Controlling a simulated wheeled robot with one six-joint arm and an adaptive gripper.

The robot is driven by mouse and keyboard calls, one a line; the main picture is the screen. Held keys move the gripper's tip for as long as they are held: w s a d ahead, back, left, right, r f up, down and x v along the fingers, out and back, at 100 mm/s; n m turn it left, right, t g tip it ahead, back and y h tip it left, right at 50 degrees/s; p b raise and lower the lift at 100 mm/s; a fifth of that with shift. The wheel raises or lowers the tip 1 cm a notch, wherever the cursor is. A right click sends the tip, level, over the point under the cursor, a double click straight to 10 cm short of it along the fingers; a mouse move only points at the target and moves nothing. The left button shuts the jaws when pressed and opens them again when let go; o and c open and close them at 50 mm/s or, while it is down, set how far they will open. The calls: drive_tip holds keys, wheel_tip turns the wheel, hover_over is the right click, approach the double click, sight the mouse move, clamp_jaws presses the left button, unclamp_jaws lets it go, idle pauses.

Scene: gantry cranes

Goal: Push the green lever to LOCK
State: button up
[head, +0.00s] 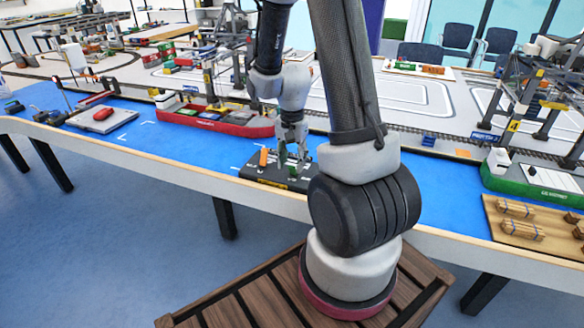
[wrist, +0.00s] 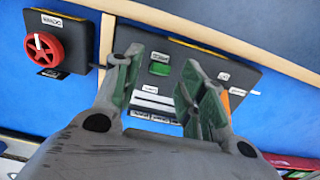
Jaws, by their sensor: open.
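A dark control box (head: 250,172) stands on the blue table top, close to its front edge; its panel also shows in the wrist view (wrist: 188,62). The green lever (wrist: 160,67) shows there as a small green block between and just beyond my fingers. In the head view the green lever (head: 294,171) is low on the box, partly hidden by my fingers. An orange lever (head: 263,157) stands to its left. My gripper (head: 292,152) points down over the box, open, with nothing held between its fingers (wrist: 157,75). I cannot tell whether it touches the green lever. The LOCK label is not readable.
A red wheel (wrist: 45,48) on another dark box is at the left of the wrist view. A red ship model (head: 215,120) lies behind the control box. A green ship (head: 530,178) and a board with wooden bundles (head: 520,232) are at right.

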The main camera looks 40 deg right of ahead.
sight(293, 171)
drive_tip(key=shift+f, duration=1.4)
clamp_jaws()
